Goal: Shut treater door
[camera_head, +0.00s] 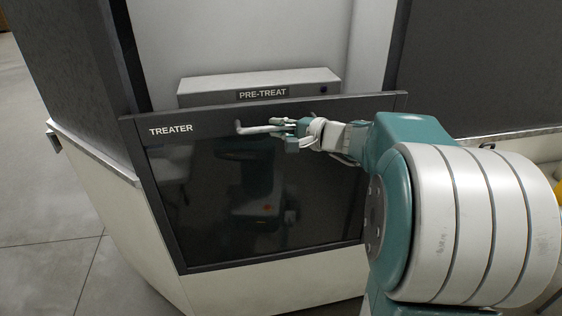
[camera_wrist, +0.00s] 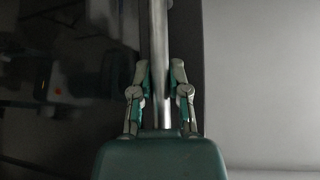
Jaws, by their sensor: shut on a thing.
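The treater door (camera_head: 240,200) is a dark glass panel in a black frame with the word TREATER at its upper left. It stands in front of the machine's opening, tilted, with its top edge apart from the cabinet wall behind. A pale bar handle (camera_head: 258,129) runs along the upper part of the door; it also shows in the wrist view as a vertical metal bar (camera_wrist: 160,50). My gripper (camera_head: 290,132) is at the handle, with its fingers (camera_wrist: 160,80) on both sides of the bar, shut on it.
A white PRE-TREAT box (camera_head: 260,85) with a dark button stands inside the opening behind the door. Dark cabinet panels (camera_head: 70,60) flank the opening. Bare grey floor (camera_head: 35,180) lies at the left.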

